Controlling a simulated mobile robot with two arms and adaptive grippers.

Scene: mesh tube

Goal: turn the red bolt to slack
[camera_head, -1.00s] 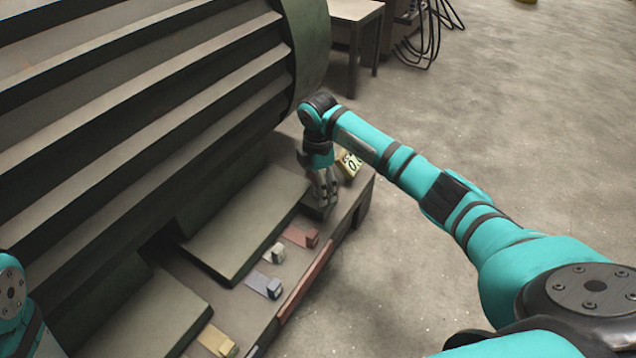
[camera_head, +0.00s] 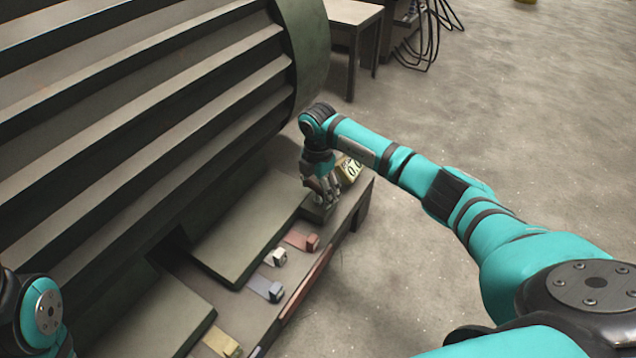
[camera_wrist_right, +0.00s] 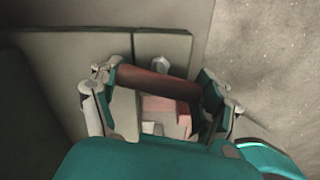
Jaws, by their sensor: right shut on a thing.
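My right gripper (camera_head: 327,190) is over a dark block at the right end of the bench in the head view. In the right wrist view my right gripper (camera_wrist_right: 162,90) is shut on a reddish-brown bar, the red bolt (camera_wrist_right: 160,83), which spans between its two fingers. The fingers hide the bolt in the head view.
A red tab (camera_head: 303,241), a white one (camera_head: 277,257), a blue-grey one (camera_head: 268,288) and a yellow one (camera_head: 222,341) line the bench front. Flat grey-green plates (camera_head: 250,232) lie behind them. A large ribbed drum (camera_head: 150,110) rises at left. Floor at right is clear.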

